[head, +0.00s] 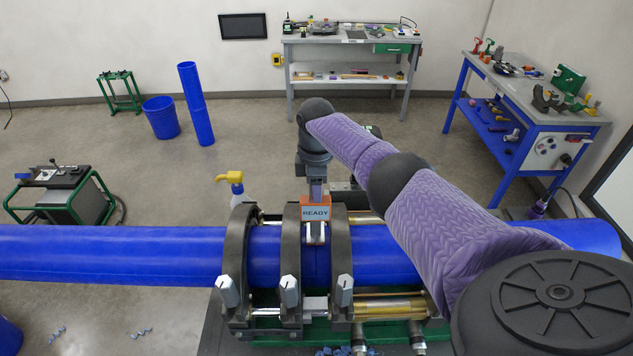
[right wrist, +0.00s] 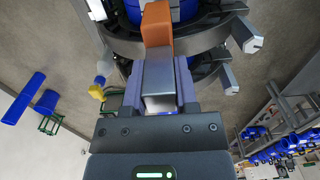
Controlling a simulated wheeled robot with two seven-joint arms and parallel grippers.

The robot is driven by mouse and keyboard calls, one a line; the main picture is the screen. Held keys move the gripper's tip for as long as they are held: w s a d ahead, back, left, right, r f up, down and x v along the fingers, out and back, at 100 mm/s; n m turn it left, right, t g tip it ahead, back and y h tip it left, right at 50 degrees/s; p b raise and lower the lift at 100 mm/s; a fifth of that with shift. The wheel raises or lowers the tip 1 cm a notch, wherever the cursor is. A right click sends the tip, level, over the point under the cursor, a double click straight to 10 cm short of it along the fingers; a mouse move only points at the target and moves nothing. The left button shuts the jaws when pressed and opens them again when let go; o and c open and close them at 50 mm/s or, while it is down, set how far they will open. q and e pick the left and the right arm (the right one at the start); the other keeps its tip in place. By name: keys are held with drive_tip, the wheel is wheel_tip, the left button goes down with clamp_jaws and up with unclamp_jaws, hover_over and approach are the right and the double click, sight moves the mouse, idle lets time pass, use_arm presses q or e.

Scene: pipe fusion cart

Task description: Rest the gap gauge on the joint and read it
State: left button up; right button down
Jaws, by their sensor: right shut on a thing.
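The gap gauge (head: 315,209) is an orange block with a screen that reads "READY" and two pale feet below it. It stands upright over the joint (head: 317,262) between two blue pipes, among the dark clamp rings. Its feet are at the pipe's top; I cannot tell for certain whether they touch. My right gripper (head: 316,189) points down and is shut on the gauge's grey upper part. In the right wrist view the fingers (right wrist: 161,92) hold this grey part, with the orange body (right wrist: 157,24) beyond. My left gripper is not in view.
The clamp rings (head: 238,262) belong to the fusion cart, with pale clamp knobs in front. A spray bottle (head: 236,186) with a yellow head stands behind the left ring. A blue-legged bench (head: 530,100) is at the right, a grey bench (head: 350,60) at the back.

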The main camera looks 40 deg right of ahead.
drive_tip(key=shift+f+b, duration=0.45)
drive_tip(key=shift+f, duration=0.1)
idle(0.4)
drive_tip(key=shift+s+f, duration=0.15)
idle(2.0)
wheel_tip(320, 180, up, 7)
drive_tip(key=p, duration=0.7)
drive_tip(key=shift+r, duration=0.2)
drive_tip(key=shift+f, duration=0.1)
